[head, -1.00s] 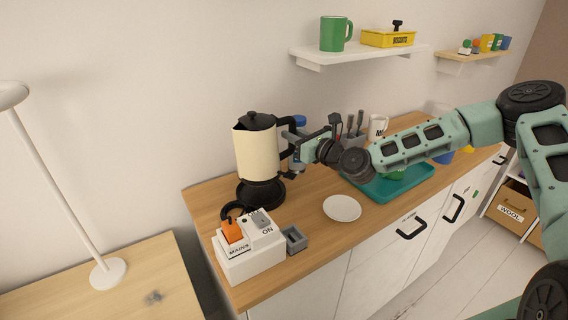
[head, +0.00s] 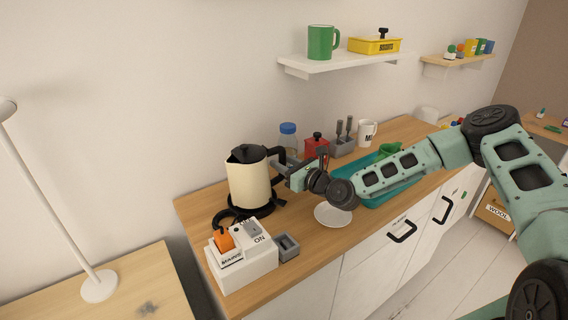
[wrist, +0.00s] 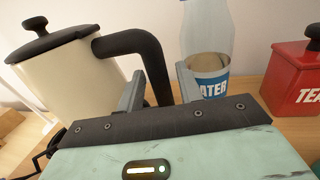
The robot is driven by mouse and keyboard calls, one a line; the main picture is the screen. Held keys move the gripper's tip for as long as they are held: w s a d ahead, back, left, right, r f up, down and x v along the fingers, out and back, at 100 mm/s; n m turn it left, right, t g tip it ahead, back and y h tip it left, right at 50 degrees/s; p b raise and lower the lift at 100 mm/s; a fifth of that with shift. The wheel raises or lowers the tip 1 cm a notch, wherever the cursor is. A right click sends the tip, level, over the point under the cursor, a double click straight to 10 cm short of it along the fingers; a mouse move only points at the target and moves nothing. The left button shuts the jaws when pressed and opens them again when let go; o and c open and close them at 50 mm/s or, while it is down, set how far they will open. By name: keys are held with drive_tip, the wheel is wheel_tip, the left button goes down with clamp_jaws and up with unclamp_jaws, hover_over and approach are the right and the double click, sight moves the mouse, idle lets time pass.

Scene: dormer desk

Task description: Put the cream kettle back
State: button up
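The cream kettle (head: 249,184) has a black lid and a black handle. In the head view it stands upright at its round black base (head: 275,203); I cannot tell whether it is fully seated. My gripper (head: 289,172) is at the handle, on the kettle's right. In the wrist view the kettle (wrist: 65,80) fills the left side. The handle's lower end is hidden behind my gripper.
A white switch box (head: 240,262) with an orange switch and a small grey holder (head: 286,247) stand in front. A white plate (head: 333,215) lies right of the kettle. Behind are a water bottle (head: 288,139) and red tea tin (head: 315,147). A teal tray (head: 375,198) lies further right.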

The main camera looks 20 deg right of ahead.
drive_tip(key=shift+r, duration=0.15)
drive_tip(key=shift+s+d, duration=0.15)
drive_tip(key=shift+s, duration=0.05)
drive_tip(key=b+v, duration=0.3)
drive_tip(key=v, duration=0.8)
drive_tip(key=shift+s, duration=0.3)
drive_tip(key=shift+d, duration=0.1)
